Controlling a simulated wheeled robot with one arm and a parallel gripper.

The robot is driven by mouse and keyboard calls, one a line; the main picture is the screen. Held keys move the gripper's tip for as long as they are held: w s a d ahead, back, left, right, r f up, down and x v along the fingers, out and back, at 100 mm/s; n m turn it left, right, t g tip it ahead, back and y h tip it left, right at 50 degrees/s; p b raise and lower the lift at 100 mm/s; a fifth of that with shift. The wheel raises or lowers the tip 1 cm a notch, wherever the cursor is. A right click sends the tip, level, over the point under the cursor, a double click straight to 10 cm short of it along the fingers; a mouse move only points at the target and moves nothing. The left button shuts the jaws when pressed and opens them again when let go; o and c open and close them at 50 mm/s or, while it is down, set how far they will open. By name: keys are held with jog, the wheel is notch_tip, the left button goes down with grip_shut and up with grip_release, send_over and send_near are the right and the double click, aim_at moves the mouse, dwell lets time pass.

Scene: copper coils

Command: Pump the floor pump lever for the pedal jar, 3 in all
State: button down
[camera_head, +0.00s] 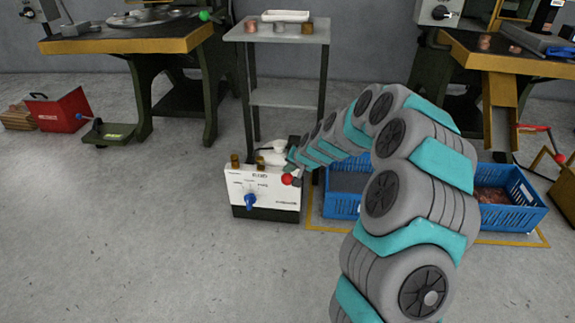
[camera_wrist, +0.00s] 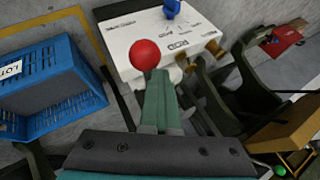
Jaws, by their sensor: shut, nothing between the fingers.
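A white box unit (camera_head: 267,188) with a blue knob (camera_head: 250,199), brass fittings on top and a black base stands on the floor. A lever with a red ball end (camera_head: 288,179) shows at its right front edge. My gripper (camera_head: 293,165) is at this edge, just above the ball. In the wrist view the teal fingers (camera_wrist: 161,82) are together and empty, with their tips beside the red ball (camera_wrist: 145,54). I cannot tell whether they touch it. The lever's shaft is mostly hidden. A pale rounded thing (camera_head: 277,152) shows behind the box; I cannot tell if it is the jar.
Blue crates (camera_head: 342,205) stand right of the box, partly behind my arm. A grey shelf table (camera_head: 277,32) stands behind. Machine benches stand left and right. A red case (camera_head: 58,110) lies at the far left. The floor in front is clear.

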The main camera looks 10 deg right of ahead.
jog(key=shift+s+a+f+b, duration=0.15)
jog(key=shift+f+b, duration=0.35)
jog(key=shift+f, duration=0.6)
dwell(0.7)
jog(key=shift+r, duration=0.1)
dwell(0.4)
jog(key=shift+w+d+r+p, duration=0.15)
jog(key=shift+r+p, duration=0.35)
jog(key=shift+r, duration=0.7)
jog(key=shift+w+r+p, duration=0.2)
jog(key=shift+r+p, duration=0.25)
jog(key=shift+r, duration=0.7)
jog(key=shift+w+d+r+p, duration=0.15)
jog(key=shift+r+p, duration=0.35)
jog(key=shift+r, duration=0.7)
jog(key=r, duration=0.1)
jog(key=r+p, duration=0.1)
jog(key=r, duration=0.1)
jog(key=r+p, duration=0.1)
jog(key=r, duration=0.1)
jog(key=shift+w, duration=0.35)
